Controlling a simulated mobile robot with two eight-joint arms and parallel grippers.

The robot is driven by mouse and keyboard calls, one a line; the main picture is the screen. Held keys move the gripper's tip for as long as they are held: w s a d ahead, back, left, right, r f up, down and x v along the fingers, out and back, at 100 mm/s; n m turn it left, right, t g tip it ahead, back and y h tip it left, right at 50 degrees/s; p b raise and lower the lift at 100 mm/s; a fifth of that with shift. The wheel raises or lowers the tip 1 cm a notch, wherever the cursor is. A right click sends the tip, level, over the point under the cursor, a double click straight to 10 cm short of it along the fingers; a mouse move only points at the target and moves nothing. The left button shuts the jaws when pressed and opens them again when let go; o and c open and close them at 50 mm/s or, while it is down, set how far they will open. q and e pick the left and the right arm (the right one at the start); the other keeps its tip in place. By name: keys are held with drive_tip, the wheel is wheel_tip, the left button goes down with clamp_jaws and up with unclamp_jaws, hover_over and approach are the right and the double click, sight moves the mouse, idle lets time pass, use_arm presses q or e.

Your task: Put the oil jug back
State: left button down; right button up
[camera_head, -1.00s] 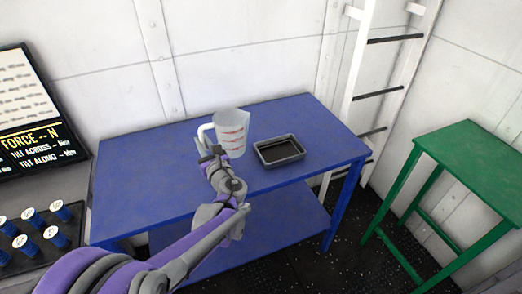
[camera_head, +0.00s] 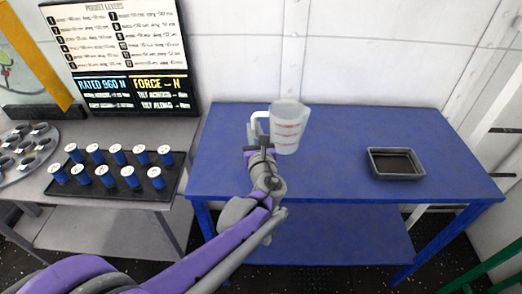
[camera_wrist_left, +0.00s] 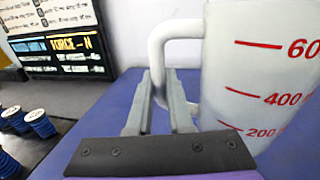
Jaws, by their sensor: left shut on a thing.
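The oil jug (camera_head: 288,127) is a translucent white measuring jug with red marks. It is upright over the blue table (camera_head: 330,180). Its handle is on the left side. My left gripper (camera_head: 258,147) is at the handle and shut on it. In the left wrist view the gripper fingers (camera_wrist_left: 160,95) meet the white handle (camera_wrist_left: 157,50), and the jug body (camera_wrist_left: 255,80) fills the right side. I cannot tell whether the jug's base is clear of the table top. My right gripper is not in view.
A grey tray (camera_head: 396,176) with dark contents stands on the table's right side. To the left, a grey bench (camera_head: 105,215) holds a black rack (camera_head: 160,194) of several blue cylinders and a round grey plate (camera_head: 30,165). A FORCE display (camera_head: 135,92) stands behind it.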

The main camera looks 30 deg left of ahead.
use_arm(q)
drive_tip(key=shift+f+b, duration=0.7)
drive_tip(key=shift+f, duration=2.2)
drive_tip(key=shift+f, duration=0.15)
drive_tip(key=c, duration=0.8)
unclamp_jaws()
drive_tip(key=shift+r, duration=0.25)
drive_tip(key=p+v, duration=0.1)
drive_tip(key=v, duration=1.1)
drive_tip(key=shift+f, duration=0.1)
